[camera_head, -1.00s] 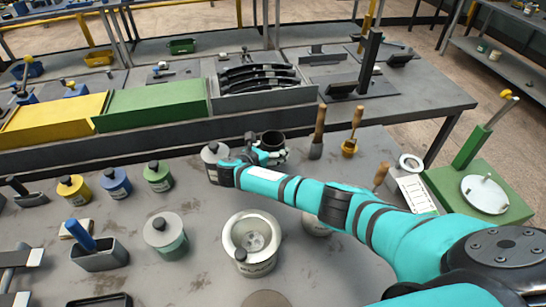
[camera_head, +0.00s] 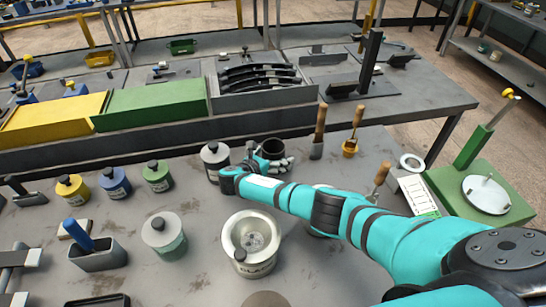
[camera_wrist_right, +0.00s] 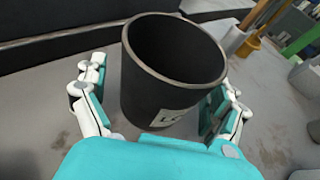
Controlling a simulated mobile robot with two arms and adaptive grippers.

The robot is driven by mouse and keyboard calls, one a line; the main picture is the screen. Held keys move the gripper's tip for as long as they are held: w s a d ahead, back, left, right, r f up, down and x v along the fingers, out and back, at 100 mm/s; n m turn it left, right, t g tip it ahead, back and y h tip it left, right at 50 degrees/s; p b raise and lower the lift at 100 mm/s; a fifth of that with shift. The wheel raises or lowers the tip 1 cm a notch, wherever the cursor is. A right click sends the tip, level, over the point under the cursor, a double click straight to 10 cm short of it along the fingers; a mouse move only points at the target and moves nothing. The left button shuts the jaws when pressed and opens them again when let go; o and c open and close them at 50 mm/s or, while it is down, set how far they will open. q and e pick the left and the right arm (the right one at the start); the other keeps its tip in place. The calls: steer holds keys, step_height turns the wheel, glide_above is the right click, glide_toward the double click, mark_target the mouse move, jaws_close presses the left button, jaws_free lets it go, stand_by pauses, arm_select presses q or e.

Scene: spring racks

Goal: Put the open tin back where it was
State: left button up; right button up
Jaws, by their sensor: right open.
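The open tin (camera_head: 272,147) is a dark, lidless, empty cylinder standing upright on the workbench, behind my right gripper. In the right wrist view the open tin (camera_wrist_right: 172,75) fills the middle, with part of a pale label low on its front. My right gripper (camera_head: 275,163) is open. In the right wrist view the right gripper's fingers (camera_wrist_right: 160,103) stand on either side of the tin, with a visible gap on the left; contact on the right side is hard to tell. My left gripper is not in view.
A grey lidded tin (camera_head: 215,160) stands just left of my right gripper. Brushes (camera_head: 318,135) stand to the right. A large pale pot (camera_head: 251,243) is in front, and yellow, blue and green tins (camera_head: 157,177) are at left. A raised ledge (camera_head: 120,142) runs behind.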

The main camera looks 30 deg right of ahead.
steer(key=shift+r, duration=0.2)
steer(key=v, duration=1.2)
